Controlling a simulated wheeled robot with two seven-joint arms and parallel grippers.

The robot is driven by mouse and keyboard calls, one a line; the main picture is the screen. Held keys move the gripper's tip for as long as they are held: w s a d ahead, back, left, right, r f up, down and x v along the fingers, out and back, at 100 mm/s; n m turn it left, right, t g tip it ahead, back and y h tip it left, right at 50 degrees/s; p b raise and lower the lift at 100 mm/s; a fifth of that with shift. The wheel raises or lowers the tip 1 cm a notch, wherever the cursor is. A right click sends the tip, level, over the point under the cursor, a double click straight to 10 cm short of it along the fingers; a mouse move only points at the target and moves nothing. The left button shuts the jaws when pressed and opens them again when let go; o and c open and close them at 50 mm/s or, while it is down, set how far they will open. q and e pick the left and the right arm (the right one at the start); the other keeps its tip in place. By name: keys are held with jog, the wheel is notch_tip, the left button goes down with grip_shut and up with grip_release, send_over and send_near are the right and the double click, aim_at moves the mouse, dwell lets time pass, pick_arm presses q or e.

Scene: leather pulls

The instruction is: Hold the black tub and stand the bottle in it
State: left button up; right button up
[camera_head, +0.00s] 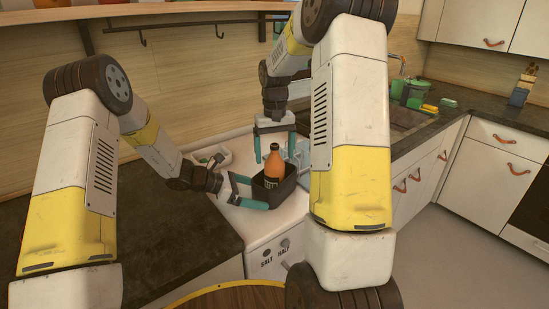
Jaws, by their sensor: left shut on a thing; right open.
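The black tub (287,189) stands on the white counter top in the middle of the view. The orange bottle (273,164), with a dark label, stands upright inside it; its base is hidden by the tub's front wall. My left gripper (258,193) reaches in from the left with its teal fingers shut on the tub's left side. My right gripper (274,146) points down just above and behind the bottle. Its teal fingers are spread either side of the bottle's neck and apart from it.
A small white tray (222,160) with small items lies left of the tub. A pale blue object (299,150) stands behind it at right, partly hidden by my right arm. A dark worktop (170,250) is at left. A green pot (409,94) is by the sink.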

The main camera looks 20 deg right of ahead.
pick_arm(q)
jog(key=shift+d+r, duration=0.2)
jog(key=shift+d, duration=0.15)
pick_arm(e)
notch_tip(320, 180, up, 10)
jog(key=shift+r, duration=0.1)
